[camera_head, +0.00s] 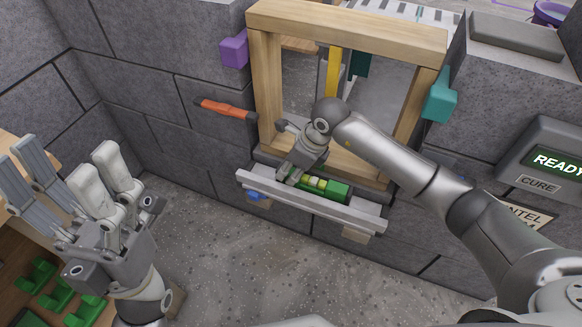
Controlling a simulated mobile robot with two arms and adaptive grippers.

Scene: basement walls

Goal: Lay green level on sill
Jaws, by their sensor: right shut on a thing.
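The green level (335,192) is a short green bar with a pale yellow middle section. It lies lengthwise along the light grey sill (352,213) below the wooden window frame. My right gripper (291,178) is shut on the left part of the level, from above. The fingers hide its left end, and I cannot tell whether its underside is fully resting on the sill. My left gripper (66,165) is open and empty at the far left, its fingers pointing up, well away from the sill.
The wooden frame (345,24) stands in the block wall behind the sill. An orange-handled tool (226,108), a purple block (234,50) and a teal block (440,96) surround it. A console (545,160) reads READY. Green pieces (60,292) sit in a wooden shelf at lower left.

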